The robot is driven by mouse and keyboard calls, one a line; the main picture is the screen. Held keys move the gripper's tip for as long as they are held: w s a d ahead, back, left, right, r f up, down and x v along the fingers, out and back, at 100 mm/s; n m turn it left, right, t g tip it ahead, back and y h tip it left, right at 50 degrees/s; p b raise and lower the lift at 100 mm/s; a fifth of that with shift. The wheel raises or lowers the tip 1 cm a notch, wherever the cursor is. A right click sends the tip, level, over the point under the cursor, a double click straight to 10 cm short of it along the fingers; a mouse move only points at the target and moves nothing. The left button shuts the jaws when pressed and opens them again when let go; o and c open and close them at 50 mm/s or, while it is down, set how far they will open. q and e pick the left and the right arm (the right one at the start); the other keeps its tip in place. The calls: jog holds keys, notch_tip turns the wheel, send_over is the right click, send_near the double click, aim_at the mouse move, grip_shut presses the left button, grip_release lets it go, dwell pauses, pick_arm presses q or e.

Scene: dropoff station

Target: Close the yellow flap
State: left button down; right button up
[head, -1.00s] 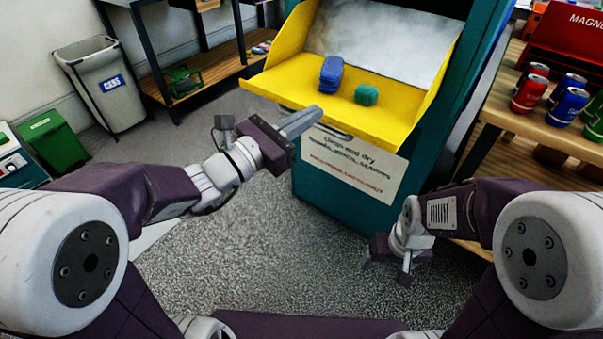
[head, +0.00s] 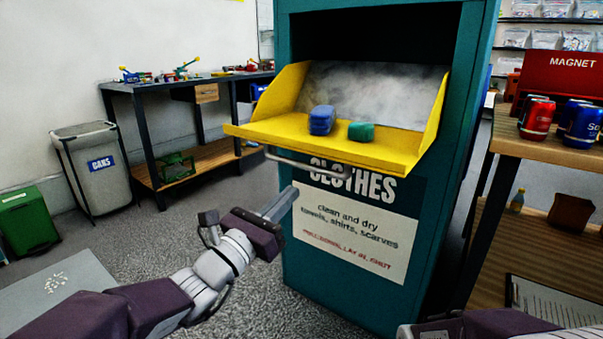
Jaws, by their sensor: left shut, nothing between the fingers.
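The yellow flap (head: 385,151) of the teal clothes bin (head: 345,292) is open and stands out toward me like a shelf. A blue folded cloth (head: 321,120) and a smaller green one (head: 361,132) lie on it. A grey bar handle (head: 310,168) runs below its front edge. My left gripper (head: 282,202) is shut and empty, in front of the bin, below and left of the handle and apart from the flap. My right gripper is out of view; only part of my right arm shows at the bottom right.
A wooden shelf (head: 562,150) with red and blue cans stands right of the bin, close to it. At left are a grey cans bin (head: 97,172), a green bin (head: 28,222) and a dark workbench (head: 190,82).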

aim_at(301, 166)
pick_arm(q)
jog(key=w+d+r, duration=0.1)
jog(key=w+d+r+b, duration=0.1)
jog(key=r, duration=0.1)
jog(key=w+d+r, duration=0.1)
jog(key=w+r, duration=0.1)
jog(key=shift+r, duration=0.1)
dwell(0.3)
